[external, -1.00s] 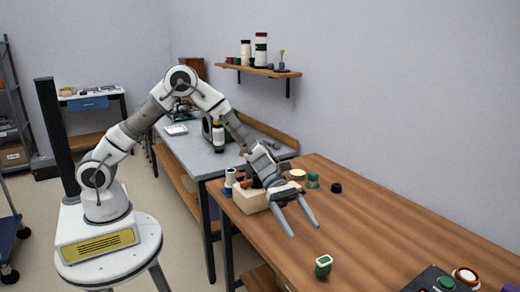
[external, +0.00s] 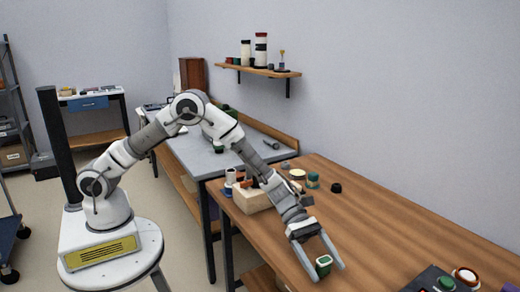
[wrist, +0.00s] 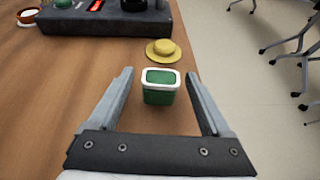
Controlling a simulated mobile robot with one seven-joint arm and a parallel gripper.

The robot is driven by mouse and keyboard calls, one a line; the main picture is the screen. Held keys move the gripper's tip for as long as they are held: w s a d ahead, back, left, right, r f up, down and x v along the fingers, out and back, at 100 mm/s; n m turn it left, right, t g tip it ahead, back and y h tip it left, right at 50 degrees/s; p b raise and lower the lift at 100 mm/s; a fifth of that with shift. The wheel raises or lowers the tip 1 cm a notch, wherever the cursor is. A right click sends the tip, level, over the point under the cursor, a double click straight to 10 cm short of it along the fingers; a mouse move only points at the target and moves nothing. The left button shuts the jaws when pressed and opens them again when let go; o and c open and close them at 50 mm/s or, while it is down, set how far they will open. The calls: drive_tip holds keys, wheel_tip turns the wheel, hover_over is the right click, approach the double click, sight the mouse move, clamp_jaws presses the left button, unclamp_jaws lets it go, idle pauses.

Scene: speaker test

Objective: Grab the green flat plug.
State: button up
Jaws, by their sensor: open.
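The green flat plug (wrist: 159,96) is a small dark green block with a white rim around its top. It stands on the wooden table. In the external view the plug (external: 323,266) is near the table's front edge. My gripper (external: 329,275) is open, with one finger to each side of the plug. In the wrist view my gripper (wrist: 160,76) also shows the plug between its fingers, with a gap on both sides. No contact with the plug shows.
A yellow round knob-like piece (wrist: 163,50) lies just beyond the plug in the wrist view. A dark control box (wrist: 105,20) with buttons stands further on.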

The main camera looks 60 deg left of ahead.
clamp_jaws()
idle(0.4)
